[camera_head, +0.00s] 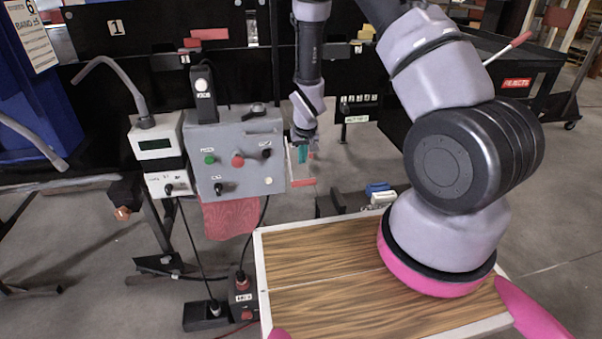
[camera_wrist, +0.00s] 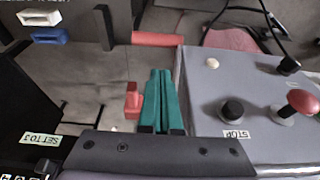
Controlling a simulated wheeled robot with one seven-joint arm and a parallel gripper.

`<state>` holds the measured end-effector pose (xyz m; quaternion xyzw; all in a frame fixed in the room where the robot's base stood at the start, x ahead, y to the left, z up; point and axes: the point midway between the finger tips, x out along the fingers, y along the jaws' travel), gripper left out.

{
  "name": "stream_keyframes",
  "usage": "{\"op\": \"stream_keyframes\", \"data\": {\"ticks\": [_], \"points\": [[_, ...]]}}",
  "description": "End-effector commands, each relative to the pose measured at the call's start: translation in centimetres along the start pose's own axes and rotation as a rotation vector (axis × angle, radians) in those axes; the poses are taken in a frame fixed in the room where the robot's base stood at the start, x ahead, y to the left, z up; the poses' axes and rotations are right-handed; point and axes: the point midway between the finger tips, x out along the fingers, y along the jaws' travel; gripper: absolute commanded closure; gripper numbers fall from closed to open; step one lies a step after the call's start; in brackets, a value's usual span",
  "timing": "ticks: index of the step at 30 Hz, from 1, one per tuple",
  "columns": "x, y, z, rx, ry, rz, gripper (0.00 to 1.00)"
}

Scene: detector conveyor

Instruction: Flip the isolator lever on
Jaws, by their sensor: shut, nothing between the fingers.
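The grey control box (camera_head: 237,160) stands at centre left in the head view and fills the right of the wrist view (camera_wrist: 212,95). A red bar (camera_head: 302,183) sticks out from its right side near the bottom; it also shows in the wrist view (camera_wrist: 157,39). A smaller red block (camera_wrist: 132,100) shows left of my fingers in the wrist view. The frames do not settle which red part is the isolator lever. My gripper (camera_head: 302,158) points down beside the box's right side, above the red bar. Its teal fingers (camera_wrist: 160,75) are together and empty, apart from the bar.
The box face carries a green button (camera_head: 209,159), a red button (camera_head: 238,161) and black knobs (camera_head: 218,188). A meter unit (camera_head: 156,145) adjoins on the left. A wooden-topped surface (camera_head: 330,270) lies in front. Blue and white pieces (camera_head: 378,189) sit right of the box.

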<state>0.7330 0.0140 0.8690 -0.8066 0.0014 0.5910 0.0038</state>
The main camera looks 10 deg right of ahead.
Motion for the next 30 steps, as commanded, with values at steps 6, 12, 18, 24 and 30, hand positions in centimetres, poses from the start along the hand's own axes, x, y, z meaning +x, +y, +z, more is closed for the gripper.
{"op": "stream_keyframes", "data": {"ticks": [6, 12, 18, 24, 30], "points": [[0.9, -0.1, 0.4, -0.009, -0.003, 0.002, 1.00], [0.9, -0.1, 0.4, -0.008, -0.003, 0.002, 1.00], [2.1, 0.0, 0.4, -0.008, -0.004, 0.003, 1.00], [5.6, 0.0, 0.5, -0.007, -0.006, 0.003, 1.00], [9.0, 0.0, 0.5, -0.008, -0.004, 0.003, 1.00]]}}
